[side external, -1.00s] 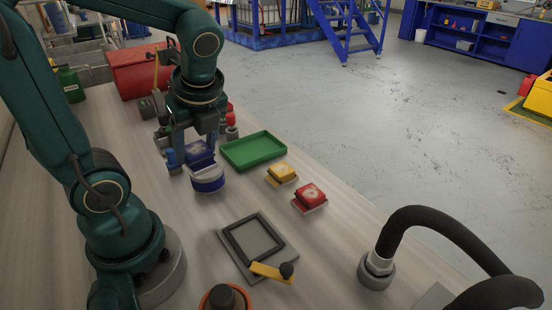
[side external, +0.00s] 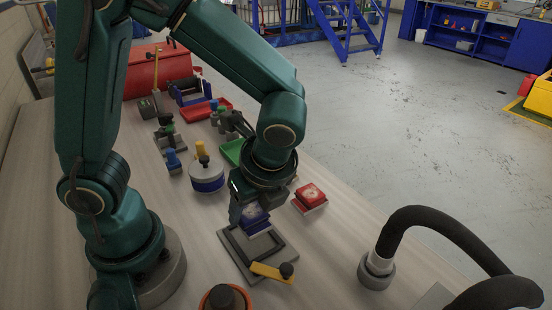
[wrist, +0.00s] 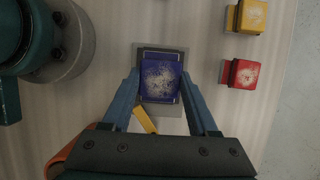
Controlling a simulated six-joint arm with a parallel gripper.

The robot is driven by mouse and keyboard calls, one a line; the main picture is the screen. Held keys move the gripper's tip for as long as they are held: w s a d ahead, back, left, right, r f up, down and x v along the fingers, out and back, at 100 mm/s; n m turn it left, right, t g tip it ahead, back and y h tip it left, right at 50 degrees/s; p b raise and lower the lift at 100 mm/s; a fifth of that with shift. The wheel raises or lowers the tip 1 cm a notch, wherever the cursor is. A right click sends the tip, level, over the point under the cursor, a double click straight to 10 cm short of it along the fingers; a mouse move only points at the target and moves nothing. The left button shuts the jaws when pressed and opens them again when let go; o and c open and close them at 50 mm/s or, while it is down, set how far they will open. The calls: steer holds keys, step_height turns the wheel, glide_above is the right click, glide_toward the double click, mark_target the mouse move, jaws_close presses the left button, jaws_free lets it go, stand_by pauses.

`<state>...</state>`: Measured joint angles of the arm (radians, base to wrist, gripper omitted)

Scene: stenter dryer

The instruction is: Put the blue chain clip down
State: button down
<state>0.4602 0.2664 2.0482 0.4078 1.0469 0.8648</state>
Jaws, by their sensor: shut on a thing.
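My gripper (wrist: 160,92) is shut on the blue chain clip (wrist: 159,78), a blue block with a pale worn patch on top. In the side external view the blue chain clip (side external: 255,216) hangs below my gripper (side external: 252,212), over the far part of a grey square plate with a dark frame (side external: 262,262). In the wrist view the plate (wrist: 172,126) shows behind and around the clip. I cannot tell whether the clip touches the frame. A yellow lever with a black knob (side external: 272,271) lies at the frame's near edge.
A red clip (side external: 310,196) sits on the table right of my gripper; a yellow clip (wrist: 252,16) shows in the wrist view. A round white and blue container (side external: 207,176) and a green tray (side external: 231,151) stand farther back. A black hose (side external: 440,225) rises at the right.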

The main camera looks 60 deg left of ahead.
mark_target(255, 224)
steer(key=shift+d+f, duration=0.15)
steer(key=shift+f, duration=1.95)
steer(key=shift+f, duration=0.1)
steer(key=shift+c, duration=0.8)
jaws_free()
